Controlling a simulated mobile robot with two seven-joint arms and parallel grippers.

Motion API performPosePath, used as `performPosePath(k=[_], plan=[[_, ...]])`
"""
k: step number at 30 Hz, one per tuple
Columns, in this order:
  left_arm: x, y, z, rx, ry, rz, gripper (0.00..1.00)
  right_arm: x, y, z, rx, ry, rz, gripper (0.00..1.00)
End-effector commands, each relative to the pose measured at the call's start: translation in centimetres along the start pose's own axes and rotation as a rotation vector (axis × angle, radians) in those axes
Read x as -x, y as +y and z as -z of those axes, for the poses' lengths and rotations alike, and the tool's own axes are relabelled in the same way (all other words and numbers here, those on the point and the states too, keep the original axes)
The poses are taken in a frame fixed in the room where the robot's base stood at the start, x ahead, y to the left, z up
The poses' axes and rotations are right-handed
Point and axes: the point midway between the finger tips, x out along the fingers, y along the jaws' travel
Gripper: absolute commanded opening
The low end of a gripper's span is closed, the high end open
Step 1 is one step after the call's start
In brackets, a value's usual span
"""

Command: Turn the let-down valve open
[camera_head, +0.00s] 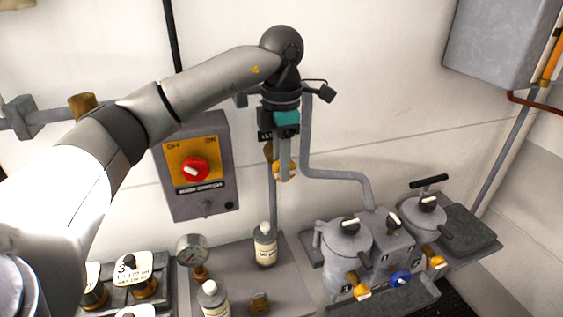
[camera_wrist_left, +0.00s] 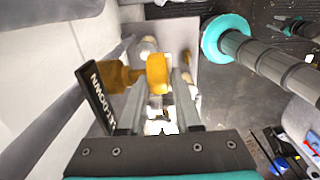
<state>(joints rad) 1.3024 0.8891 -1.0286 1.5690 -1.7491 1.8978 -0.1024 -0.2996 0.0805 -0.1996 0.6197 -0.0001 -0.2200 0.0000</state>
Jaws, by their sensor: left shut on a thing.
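The let-down valve is on a wall pipe, under my left arm. Its yellow handle (camera_head: 292,167) shows beside the fingers of my left gripper (camera_head: 284,172). In the left wrist view, the handle (camera_wrist_left: 157,73) is a rounded yellow piece on a brass valve body (camera_wrist_left: 118,77), at the tips of my left gripper's fingers (camera_wrist_left: 161,82). The fingers are shut on the handle. A dark label plate (camera_wrist_left: 97,97) reading partly "DOWN" stands beside the valve. In the head view, my fingers hide part of the handle, so its exact angle is hard to tell. My right gripper does not show.
A grey box (camera_head: 222,172) with a red knob (camera_head: 194,170) is on the wall left of the gripper. Below are a white bottle (camera_head: 265,246), a gauge (camera_head: 191,249) and lidded grey pots (camera_head: 346,243). A bent grey pipe (camera_head: 306,140) runs just right of the gripper.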

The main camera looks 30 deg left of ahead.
Motion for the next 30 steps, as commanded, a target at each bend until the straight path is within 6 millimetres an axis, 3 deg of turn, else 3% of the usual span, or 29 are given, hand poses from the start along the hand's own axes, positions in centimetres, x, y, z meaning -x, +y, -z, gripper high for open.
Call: performPosePath(k=[5,17,23,30], plan=[[0.0,0.0,0.0,0.000,0.000,0.000,0.00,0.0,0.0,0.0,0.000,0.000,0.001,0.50],[-0.1,0.0,0.0,0.000,-0.014,0.000,0.00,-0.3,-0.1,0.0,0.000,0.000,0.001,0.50],[-0.3,0.1,0.2,0.001,-0.087,-0.001,0.00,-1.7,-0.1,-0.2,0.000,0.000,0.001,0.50],[-0.7,0.1,0.5,0.002,-0.242,-0.003,0.00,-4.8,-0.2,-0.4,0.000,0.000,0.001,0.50]])
